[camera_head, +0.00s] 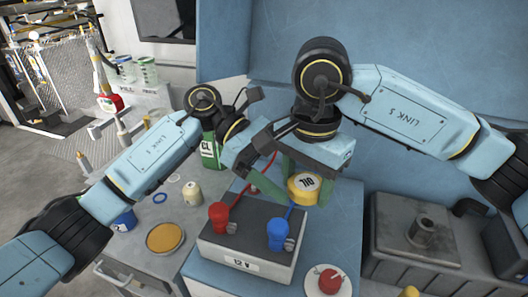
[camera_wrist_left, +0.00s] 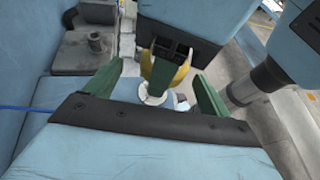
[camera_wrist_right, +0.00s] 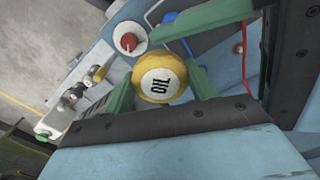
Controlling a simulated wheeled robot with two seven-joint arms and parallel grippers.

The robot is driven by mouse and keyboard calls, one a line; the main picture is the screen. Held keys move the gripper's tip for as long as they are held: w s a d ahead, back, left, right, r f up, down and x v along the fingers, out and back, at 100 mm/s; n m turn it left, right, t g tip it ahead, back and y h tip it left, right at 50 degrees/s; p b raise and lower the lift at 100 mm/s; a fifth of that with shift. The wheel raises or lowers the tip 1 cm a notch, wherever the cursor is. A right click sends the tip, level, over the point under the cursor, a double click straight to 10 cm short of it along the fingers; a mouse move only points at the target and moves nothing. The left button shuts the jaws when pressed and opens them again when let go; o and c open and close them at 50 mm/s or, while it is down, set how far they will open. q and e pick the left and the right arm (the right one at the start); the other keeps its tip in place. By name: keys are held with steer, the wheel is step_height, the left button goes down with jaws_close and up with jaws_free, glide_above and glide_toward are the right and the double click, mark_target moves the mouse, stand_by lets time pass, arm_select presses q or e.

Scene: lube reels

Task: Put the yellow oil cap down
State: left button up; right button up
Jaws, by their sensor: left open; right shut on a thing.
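The yellow oil cap (camera_head: 304,188) has a pale top marked OIL. It is held up behind the battery in the head view. My right gripper (camera_wrist_right: 160,82) is shut on it, with one green finger on each side. In the left wrist view the yellow cap (camera_wrist_left: 178,76) shows its yellow edge and a pale stem, partly behind a green finger of my right gripper. My left gripper (camera_wrist_left: 158,72) is open. Its green fingers stand apart on either side of the cap's stem in that view; I cannot tell whether they touch it.
A 12 V battery (camera_head: 247,265) with red and blue clamps stands in front of the cap.

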mark_target(303, 178)
arm_select(q)
steer(key=shift+x, duration=1.5)
steer(key=c, duration=1.1)
arm_select(e)
steer(key=shift+a, duration=0.1)
arm_select(q)
steer(key=shift+o, duration=0.2)
arm_select(e)
steer(key=o, duration=1)
steer(key=shift+c, duration=0.2)
steer(key=shift+o, duration=0.5)
arm_select(q)
steer(key=shift+s+d, duration=0.1)
